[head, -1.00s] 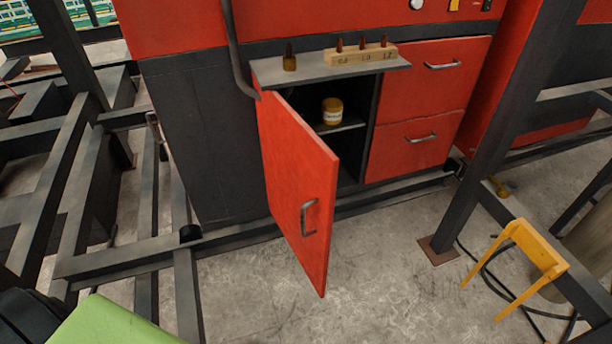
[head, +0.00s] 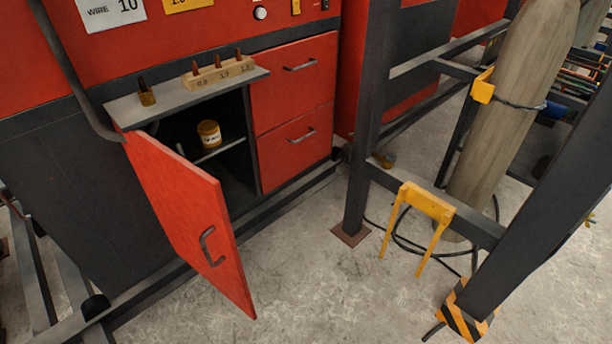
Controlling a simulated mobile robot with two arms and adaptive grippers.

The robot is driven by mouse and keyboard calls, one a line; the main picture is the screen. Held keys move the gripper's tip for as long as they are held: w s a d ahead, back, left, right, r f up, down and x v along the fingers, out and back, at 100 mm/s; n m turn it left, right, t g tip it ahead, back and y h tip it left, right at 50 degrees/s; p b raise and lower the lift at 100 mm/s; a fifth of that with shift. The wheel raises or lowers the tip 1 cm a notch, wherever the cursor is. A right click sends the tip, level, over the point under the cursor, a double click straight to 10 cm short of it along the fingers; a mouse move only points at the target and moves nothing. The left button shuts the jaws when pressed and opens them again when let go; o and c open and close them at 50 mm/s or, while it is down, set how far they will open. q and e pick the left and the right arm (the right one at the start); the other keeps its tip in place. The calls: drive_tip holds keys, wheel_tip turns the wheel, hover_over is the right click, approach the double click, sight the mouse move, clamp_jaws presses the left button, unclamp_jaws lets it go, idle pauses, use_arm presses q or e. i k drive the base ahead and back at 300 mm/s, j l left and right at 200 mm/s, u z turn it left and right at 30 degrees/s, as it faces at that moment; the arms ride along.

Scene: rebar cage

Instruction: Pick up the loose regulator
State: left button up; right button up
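A small brass-coloured object (head: 384,160) sits low behind the dark upright post, at the frame's lower rail. It is partly hidden and too small to identify for certain as the regulator. A tall grey-tan gas cylinder (head: 507,110) stands upright at the right, with a yellow bracket (head: 483,86) and a dark band against it. Neither of my grippers is in view.
A red cabinet door (head: 190,215) stands open; a yellow-brown jar (head: 209,133) is on the inner shelf. A numbered wooden block (head: 219,76) is on the ledge. Dark posts (head: 366,120), a yellow bracket (head: 428,203) and black cable (head: 400,243) crowd the right. Concrete floor (head: 320,290) is clear in front.

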sight(388, 161)
drive_tip(key=i+l+z, duration=0.3)
drive_tip(key=i, duration=0.2)
drive_tip(key=i+l+z, duration=0.35)
drive_tip(key=i, duration=0.15)
drive_tip(key=i+z, duration=0.3)
drive_tip(key=i, duration=0.25)
